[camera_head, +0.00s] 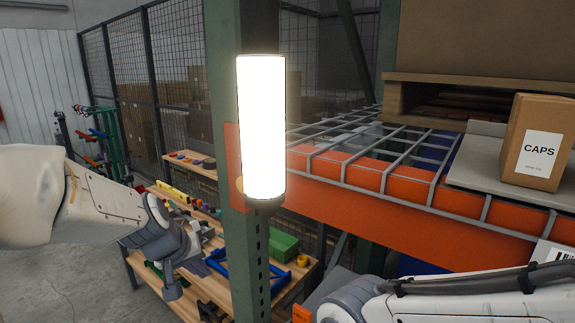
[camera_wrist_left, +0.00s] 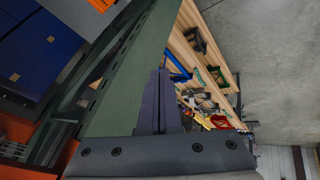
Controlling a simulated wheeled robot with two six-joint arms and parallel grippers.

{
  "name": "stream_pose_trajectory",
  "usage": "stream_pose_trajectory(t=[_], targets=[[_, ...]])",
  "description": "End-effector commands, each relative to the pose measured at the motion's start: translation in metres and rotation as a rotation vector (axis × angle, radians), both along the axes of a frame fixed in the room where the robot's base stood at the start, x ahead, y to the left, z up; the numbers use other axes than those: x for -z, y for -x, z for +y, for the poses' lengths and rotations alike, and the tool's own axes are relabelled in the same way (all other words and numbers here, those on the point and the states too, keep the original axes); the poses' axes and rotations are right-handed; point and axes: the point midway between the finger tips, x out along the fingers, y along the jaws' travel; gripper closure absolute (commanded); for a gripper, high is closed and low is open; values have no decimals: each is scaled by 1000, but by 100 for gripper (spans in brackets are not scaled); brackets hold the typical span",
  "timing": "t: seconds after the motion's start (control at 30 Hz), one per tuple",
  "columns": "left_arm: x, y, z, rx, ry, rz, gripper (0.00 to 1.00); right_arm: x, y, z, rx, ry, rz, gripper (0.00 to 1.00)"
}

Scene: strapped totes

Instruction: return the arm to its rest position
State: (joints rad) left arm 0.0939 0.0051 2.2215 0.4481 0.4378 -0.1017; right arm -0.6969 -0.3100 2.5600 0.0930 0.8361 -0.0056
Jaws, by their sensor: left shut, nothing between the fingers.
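My left arm (camera_head: 100,205) reaches in from the left in the head view. Its gripper (camera_head: 198,266) is in front of the workbench, just left of the green upright post. In the left wrist view the two dark fingers of the left gripper (camera_wrist_left: 159,75) are pressed together with nothing between them. My right arm (camera_head: 450,300) shows at the lower right, below the orange shelf beam. Its gripper is out of view.
A green post (camera_head: 225,120) carries a bright lamp (camera_head: 262,125). An orange beam (camera_head: 400,215) and wire shelf hold a CAPS box (camera_head: 537,140) at right. A wooden workbench (camera_head: 145,275) with tools and a green box (camera_head: 284,246) stands behind. Open floor lies left.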

Motion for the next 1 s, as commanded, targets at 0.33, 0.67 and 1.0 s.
stream_pose_trajectory(t=[0.33,0.67,1.0], targets=[[110,131,-6,358,-280,272,100,10,0,0,0,-1,-1,50],[131,202,-104,752,-292,319,100,70,0,0,5,0,0,50],[135,261,-134,980,-311,365,100,93,0,0,7,0,1,50]])
